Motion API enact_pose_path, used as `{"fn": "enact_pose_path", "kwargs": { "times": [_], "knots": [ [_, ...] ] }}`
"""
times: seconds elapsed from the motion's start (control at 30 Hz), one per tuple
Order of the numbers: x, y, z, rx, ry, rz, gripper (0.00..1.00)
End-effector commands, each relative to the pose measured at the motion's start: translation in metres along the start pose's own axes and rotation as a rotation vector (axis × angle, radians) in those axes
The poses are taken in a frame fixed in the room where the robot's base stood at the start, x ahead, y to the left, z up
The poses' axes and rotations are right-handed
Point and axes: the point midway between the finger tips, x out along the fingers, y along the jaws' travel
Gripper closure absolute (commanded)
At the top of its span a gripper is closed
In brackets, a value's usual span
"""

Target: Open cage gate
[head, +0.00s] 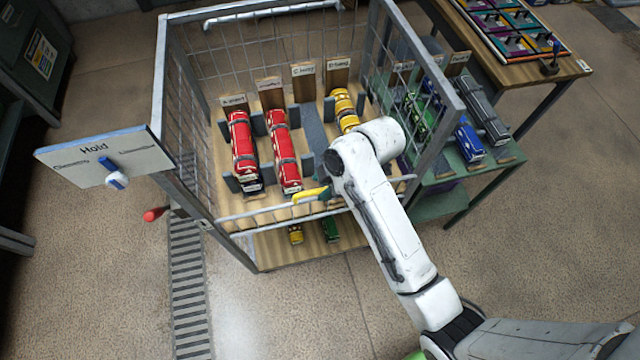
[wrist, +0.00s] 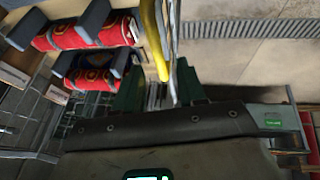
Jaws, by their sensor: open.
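The wire cage (head: 172,105) stands on a wooden-floored cart. Its gate is a low barred rail (head: 265,212) across the near side, and it looks shut. A yellow handle (head: 308,195) sits on the gate's top bar. It also shows in the wrist view as a yellow bar (wrist: 152,38), running down towards my fingers. My gripper (wrist: 160,88) is open, with its dark green fingers on either side of the handle's lower end. I cannot tell whether they touch it. In the head view my wrist hides most of the gripper.
Red rolled rugs (head: 243,140) and a yellow one (head: 345,108) lie in the cage. A "Hold" sign (head: 100,155) with a blue knob stands at the left, above a red handle (head: 154,214). A green table (head: 470,180) stands at the right. Floor in front is clear.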

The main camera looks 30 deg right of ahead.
Motion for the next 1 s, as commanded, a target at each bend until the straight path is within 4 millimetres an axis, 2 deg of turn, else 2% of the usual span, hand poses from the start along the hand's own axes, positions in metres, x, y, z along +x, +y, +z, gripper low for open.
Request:
{"fn": "enact_pose_path", "kwargs": {
  "times": [0.2, 0.53, 0.93, 1.0],
  "knots": [
    [0.02, 0.0, 0.0, 0.0, -0.001, 0.0, 0.6],
    [0.024, 0.0, 0.0, 0.0, 0.0, 0.001, 0.6],
    [0.023, 0.0, 0.0, 0.0, 0.0, 0.001, 0.97],
    [0.023, 0.0, 0.0, 0.0, 0.0, 0.001, 1.0]
  ]
}}
